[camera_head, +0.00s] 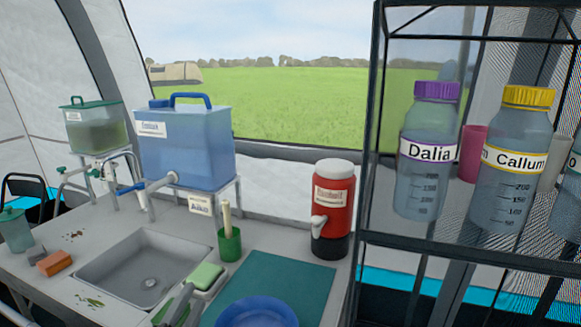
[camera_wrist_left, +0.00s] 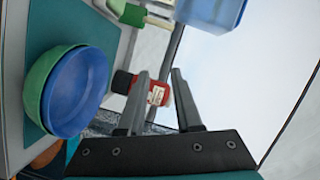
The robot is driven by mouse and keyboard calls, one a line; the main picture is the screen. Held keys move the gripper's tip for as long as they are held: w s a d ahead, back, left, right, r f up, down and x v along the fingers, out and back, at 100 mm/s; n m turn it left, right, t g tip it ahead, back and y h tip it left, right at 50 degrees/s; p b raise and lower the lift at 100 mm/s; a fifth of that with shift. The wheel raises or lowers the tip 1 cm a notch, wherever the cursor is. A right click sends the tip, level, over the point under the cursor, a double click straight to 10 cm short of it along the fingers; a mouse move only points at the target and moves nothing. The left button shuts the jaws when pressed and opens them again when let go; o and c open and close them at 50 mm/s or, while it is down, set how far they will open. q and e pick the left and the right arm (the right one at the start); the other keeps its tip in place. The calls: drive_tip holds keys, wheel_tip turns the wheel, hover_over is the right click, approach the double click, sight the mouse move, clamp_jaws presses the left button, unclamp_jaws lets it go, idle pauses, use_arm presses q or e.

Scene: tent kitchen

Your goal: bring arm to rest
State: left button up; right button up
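My left gripper (camera_head: 188,294) shows at the bottom of the head view, near the front right edge of the sink and beside a green sponge. In the left wrist view its two dark fingers (camera_wrist_left: 160,75) stand apart with nothing held between them. The red dispenser (camera_wrist_left: 158,95) appears beyond the fingers in that view, apart from them. My right gripper is in neither view.
The sink (camera_head: 140,268), sponge (camera_head: 206,275), green cup (camera_head: 229,244), blue bowl (camera_head: 257,312) and red dispenser (camera_head: 333,205) are on the counter. Water tanks (camera_head: 187,148) stand behind. A black-framed rack (camera_head: 440,246) with labelled bottles rises at right. The teal mat (camera_head: 300,275) has bare room.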

use_arm(q)
drive_tip(key=s+f+n+g, duration=1.25)
drive_tip(key=s+f, duration=0.65)
drive_tip(key=s, duration=0.3)
wheel_tip(320, 180, down, 22)
drive_tip(key=s+g, duration=0.2)
drive_tip(key=s+a+f+g, duration=0.1)
drive_tip(key=s+a+f, duration=0.1)
drive_tip(key=s+f, duration=1.1)
drive_tip(key=shift+s+a+f+m+y, duration=0.25)
drive_tip(key=shift+s+m, duration=0.2)
drive_tip(key=shift+s, duration=0.7)
drive_tip(key=shift+r, duration=0.1)
